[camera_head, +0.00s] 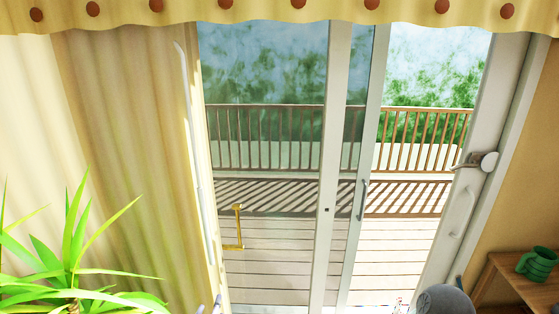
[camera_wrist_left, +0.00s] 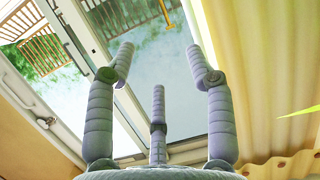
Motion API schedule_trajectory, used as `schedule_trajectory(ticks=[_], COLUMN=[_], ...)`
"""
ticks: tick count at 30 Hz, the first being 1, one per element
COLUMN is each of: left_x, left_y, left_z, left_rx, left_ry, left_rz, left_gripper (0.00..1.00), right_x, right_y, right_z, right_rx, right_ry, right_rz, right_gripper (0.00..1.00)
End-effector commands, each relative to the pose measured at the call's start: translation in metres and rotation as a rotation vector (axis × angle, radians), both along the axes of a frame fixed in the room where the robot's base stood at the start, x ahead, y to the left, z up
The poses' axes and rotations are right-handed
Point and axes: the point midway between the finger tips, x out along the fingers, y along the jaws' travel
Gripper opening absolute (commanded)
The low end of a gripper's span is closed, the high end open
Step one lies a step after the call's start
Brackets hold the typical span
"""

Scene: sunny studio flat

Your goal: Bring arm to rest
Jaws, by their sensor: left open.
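My left gripper (camera_wrist_left: 160,62) shows in the left wrist view, its grey padded fingers spread apart with nothing between them. Behind the fingers are the glass door and the yellow curtain, seen upside down. No finger visibly touches the door or the curtain. In the head view only small grey-blue bits show at the bottom edge left of the middle, too little to tell what they are.
A sliding glass door (camera_head: 337,170) with a brass handle (camera_head: 239,228) opens onto a railed deck (camera_head: 290,260). A yellow curtain (camera_head: 130,150) and a green plant (camera_head: 70,250) stand left. A green mug (camera_head: 538,264) sits on a wooden table (camera_head: 500,275) at right.

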Motion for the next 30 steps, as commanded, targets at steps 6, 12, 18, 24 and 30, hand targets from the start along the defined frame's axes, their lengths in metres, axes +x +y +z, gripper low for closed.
schedule_trajectory(ticks=[6, 12, 18, 24, 30], left_x=[-0.013, -0.042, -0.088, -0.146, -0.193], left_y=[-0.015, -0.03, -0.045, -0.06, -0.072], left_z=[-0.089, -0.169, -0.24, -0.299, -0.333], left_rx=[-0.075, -0.16, -0.249, -0.339, -0.403], left_ry=[0.252, 0.497, 0.747, 0.995, 1.172], left_rz=[-0.059, -0.097, -0.118, -0.126, -0.126], left_gripper=[0.54, 0.54, 0.54, 0.54, 0.54], right_x=[0.0, 0.0, 0.0, 0.0, 0.0], right_y=[0.0, 0.0, 0.0, 0.0, 0.0], right_z=[-0.003, -0.005, -0.007, -0.009, -0.01], right_rx=[0.0, 0.0, 0.0, 0.0, 0.0], right_ry=[0.0, 0.0, 0.0, 0.0, 0.0], right_rz=[0.0, 0.0, 0.0, 0.0, 0.0], right_gripper=[0.4, 0.4, 0.4, 0.4, 0.4])
